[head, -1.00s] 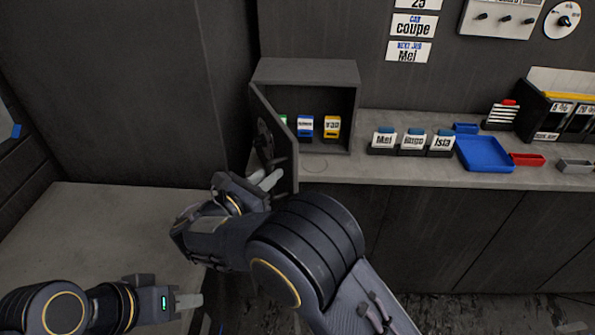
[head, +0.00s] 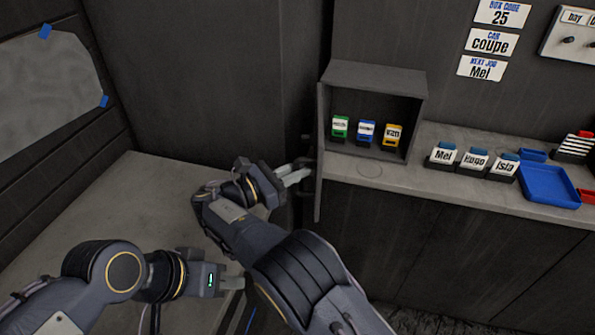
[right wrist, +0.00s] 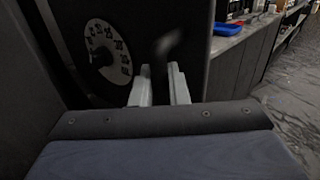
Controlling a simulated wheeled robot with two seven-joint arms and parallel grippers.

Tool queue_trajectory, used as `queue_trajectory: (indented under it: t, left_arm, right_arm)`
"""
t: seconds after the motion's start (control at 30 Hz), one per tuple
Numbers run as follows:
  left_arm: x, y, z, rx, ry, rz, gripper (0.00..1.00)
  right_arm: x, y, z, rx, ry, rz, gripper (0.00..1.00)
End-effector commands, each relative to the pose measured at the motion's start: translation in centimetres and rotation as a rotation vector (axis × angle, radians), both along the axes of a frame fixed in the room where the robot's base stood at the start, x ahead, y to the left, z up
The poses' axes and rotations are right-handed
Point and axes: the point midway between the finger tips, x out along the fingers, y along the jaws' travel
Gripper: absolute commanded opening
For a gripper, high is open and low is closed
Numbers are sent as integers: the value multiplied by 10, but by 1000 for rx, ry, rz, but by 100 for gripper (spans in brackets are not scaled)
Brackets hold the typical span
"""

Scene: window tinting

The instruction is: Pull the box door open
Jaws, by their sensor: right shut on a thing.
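The grey box (head: 375,75) stands on the back counter with its front open. Inside are a green (head: 339,128), a blue (head: 366,132) and a yellow tagged item (head: 393,135). The box door (head: 319,160) is swung outward at the left side and shows nearly edge-on. A dial on its face shows in the right wrist view (right wrist: 108,52). My right gripper (head: 296,174) is at the door's outer face, shut on its dark handle, which is mostly hidden between the fingers. My left gripper (head: 232,283) hangs low, away from the box; its finger gap is not clear.
Name cards (head: 473,159) stand right of the box, beside a blue tray (head: 549,185). A dark wall panel (head: 200,75) is behind and left of the door. A grey bench (head: 135,215) lies at left, mostly clear.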

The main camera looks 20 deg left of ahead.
Motion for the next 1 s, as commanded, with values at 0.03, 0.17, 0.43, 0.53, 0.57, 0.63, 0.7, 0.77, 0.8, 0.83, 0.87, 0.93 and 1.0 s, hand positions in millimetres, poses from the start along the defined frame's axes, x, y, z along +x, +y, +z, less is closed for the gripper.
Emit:
queue_trajectory:
  t: [0.03, 0.17, 0.43, 0.53, 0.57, 0.63, 0.7, 0.77, 0.8, 0.83, 0.87, 0.93, 1.0]
  left_arm:
    - [0, 0, 0, 0, 0, 0, 36]
    - [0, 0, 0, 0, 0, 0, 36]
    - [0, 0, 0, 0, 0, 0, 36]
    - [0, 0, 0, 0, 0, 0, 36]
    - [0, 0, 0, 0, 0, 0, 36]
    - [0, 0, 0, 0, 0, 0, 36]
    - [0, 0, -1, 0, 0, 0, 36]
    - [0, 0, -3, 0, 0, 0, 36]
    - [0, 0, -5, 0, 0, 0, 36]
    - [0, 0, -7, 0, 0, 0, 36]
    - [0, 0, -8, 0, 0, 0, 36]
    - [0, 0, -12, 0, 0, 0, 36]
    - [0, 0, -13, 0, 0, 0, 36]
  right_arm:
    - [2, -1, 2, -1, -5, -1, 0]
    - [2, -1, 2, -1, -5, 0, 0]
    - [1, -1, 2, -1, -4, 0, 33]
    - [1, -1, 1, -1, -4, 0, 33]
    - [1, -1, 1, -1, -4, 0, 33]
    - [1, -1, 1, 0, -3, 0, 33]
    - [1, -1, 3, 1, -4, 0, 33]
    - [1, -1, 7, 2, -4, 0, 33]
    - [1, -1, 12, 3, -6, 0, 33]
    - [1, -1, 16, 4, -6, 0, 33]
    - [1, -1, 22, 4, -8, 0, 33]
    - [-1, -1, 36, 5, -8, 0, 33]
    - [-13, -4, 49, 3, -7, 2, 33]
